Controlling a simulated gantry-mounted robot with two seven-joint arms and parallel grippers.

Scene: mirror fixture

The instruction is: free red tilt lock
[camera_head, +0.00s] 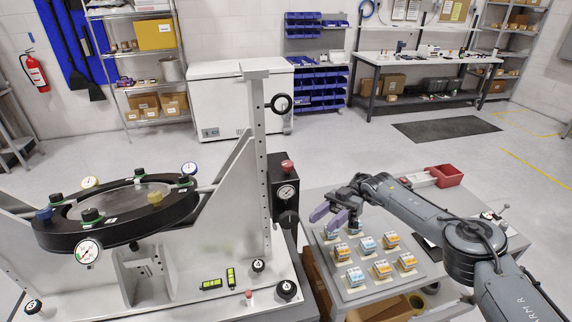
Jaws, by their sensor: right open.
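The mirror fixture has a black ring (112,212) around a round mirror (128,199), held between grey upright plates at the left. A red knob (287,165) sits on top of a black box with a dial beside the tall post. A small red-topped piece (248,294) stands on the fixture's base between the green levels and a black knob. I cannot tell which red part is the tilt lock. My right gripper (328,216), with purple fingers, is open above the back left of a tray of small boxes, right of the black box, apart from both red parts. My left gripper is not in view.
The grey tray (380,288) holds several orange and blue boxes. A red bin (446,175) sits behind my right arm. The tall post (258,150) and the black box (287,195) stand between my right gripper and the ring. Several gauges and knobs surround the ring.

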